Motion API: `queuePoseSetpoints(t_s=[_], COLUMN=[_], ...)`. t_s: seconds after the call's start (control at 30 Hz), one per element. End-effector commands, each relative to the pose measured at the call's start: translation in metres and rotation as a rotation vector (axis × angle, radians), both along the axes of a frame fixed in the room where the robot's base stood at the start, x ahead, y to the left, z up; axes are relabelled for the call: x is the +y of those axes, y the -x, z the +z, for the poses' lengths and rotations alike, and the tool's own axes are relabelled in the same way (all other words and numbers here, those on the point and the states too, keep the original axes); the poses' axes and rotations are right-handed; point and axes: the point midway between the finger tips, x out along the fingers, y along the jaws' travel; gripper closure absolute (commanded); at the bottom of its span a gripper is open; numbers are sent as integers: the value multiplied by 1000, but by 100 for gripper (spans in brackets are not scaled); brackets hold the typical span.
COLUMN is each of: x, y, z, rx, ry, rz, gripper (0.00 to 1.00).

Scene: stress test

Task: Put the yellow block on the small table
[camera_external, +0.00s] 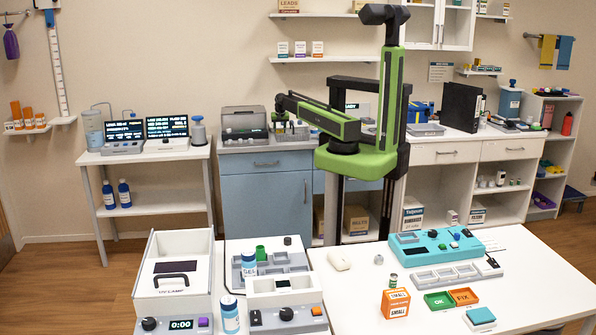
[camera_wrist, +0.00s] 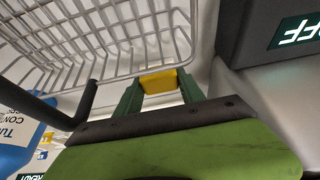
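My gripper (camera_external: 280,112) is at the left end of my green arm, over the back counter, small and partly hidden in the external view. In the wrist view my gripper's two green fingers (camera_wrist: 160,77) stand on either side of the yellow block (camera_wrist: 159,83). Both fingers appear to touch it, with no clear gap. The block is not clearly made out in the external view. A narrow light table (camera_external: 146,154) with two screens stands left of the counter. I cannot tell whether it is the small table.
A wire basket (camera_wrist: 95,40) is close to my fingers in the wrist view. A dark box (camera_wrist: 270,40) is at the right and a blue container (camera_wrist: 18,140) at the left. A grey machine (camera_external: 244,122) stands on the counter. The white front table (camera_external: 350,290) holds several devices.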

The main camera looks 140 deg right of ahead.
Motion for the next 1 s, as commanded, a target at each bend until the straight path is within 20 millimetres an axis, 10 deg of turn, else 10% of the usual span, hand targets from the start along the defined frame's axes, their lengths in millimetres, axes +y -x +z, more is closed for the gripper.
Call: queuePoseSetpoints(t_s=[0.3, 0.67, 1.0], x=[0, 0, 0], y=[0, 0, 0], z=[0, 14, 83], rx=[0, 0, 0], ry=[0, 0, 0], rz=[0, 0, 0], gripper=[94, 94, 94])
